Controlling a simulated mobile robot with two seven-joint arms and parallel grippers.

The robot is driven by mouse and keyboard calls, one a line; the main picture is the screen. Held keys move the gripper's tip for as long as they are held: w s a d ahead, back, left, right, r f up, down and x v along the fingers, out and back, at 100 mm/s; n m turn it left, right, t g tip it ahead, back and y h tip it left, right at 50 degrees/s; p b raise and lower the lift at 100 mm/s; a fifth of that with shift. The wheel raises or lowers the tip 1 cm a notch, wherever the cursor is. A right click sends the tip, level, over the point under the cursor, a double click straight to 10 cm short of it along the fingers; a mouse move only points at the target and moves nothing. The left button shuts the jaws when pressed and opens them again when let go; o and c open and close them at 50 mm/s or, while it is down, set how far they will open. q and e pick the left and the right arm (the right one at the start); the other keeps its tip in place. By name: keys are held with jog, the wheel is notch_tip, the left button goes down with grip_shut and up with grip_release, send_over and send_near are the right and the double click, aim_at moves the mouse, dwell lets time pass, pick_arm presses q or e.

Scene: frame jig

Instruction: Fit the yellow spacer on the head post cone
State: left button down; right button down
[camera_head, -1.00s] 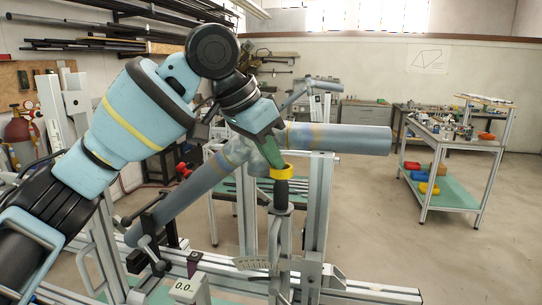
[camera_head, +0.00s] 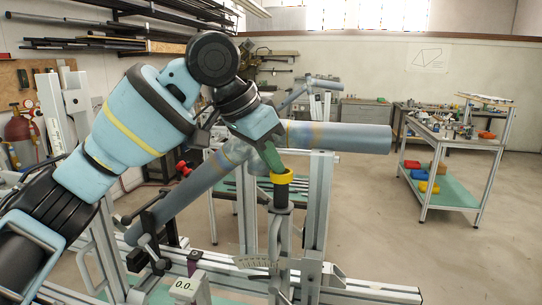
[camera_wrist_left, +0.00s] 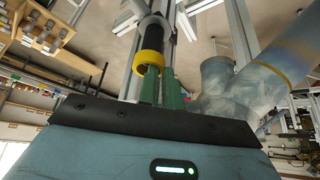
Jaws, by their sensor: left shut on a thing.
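The yellow spacer (camera_head: 282,178) is a ring between the green fingertips of my left gripper (camera_head: 272,160), which is shut on it. The head post cone (camera_head: 281,195) is dark and upright, directly below the spacer in the head view. In the left wrist view the spacer (camera_wrist_left: 149,63) lines up with the dark post (camera_wrist_left: 155,30) and overlaps its end. My left gripper's green fingers (camera_wrist_left: 160,85) hold the ring's near side there. I cannot tell how far the spacer sits around the cone. My right gripper is not in view.
Blue-grey frame tubes (camera_head: 340,137) run close behind and beside the gripper. An upright metal profile (camera_head: 317,205) stands just right of the post. A protractor scale (camera_head: 255,262) and a readout (camera_head: 185,286) are below. A cart (camera_head: 455,150) stands at the right, with clear floor between.

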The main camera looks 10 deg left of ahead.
pick_arm(q)
jog(key=shift+f, duration=0.2)
jog(key=c, duration=1.5)
grip_release()
jog(key=shift+a, duration=0.1)
jog(key=shift+f, duration=0.1)
jog(key=v, duration=0.8)
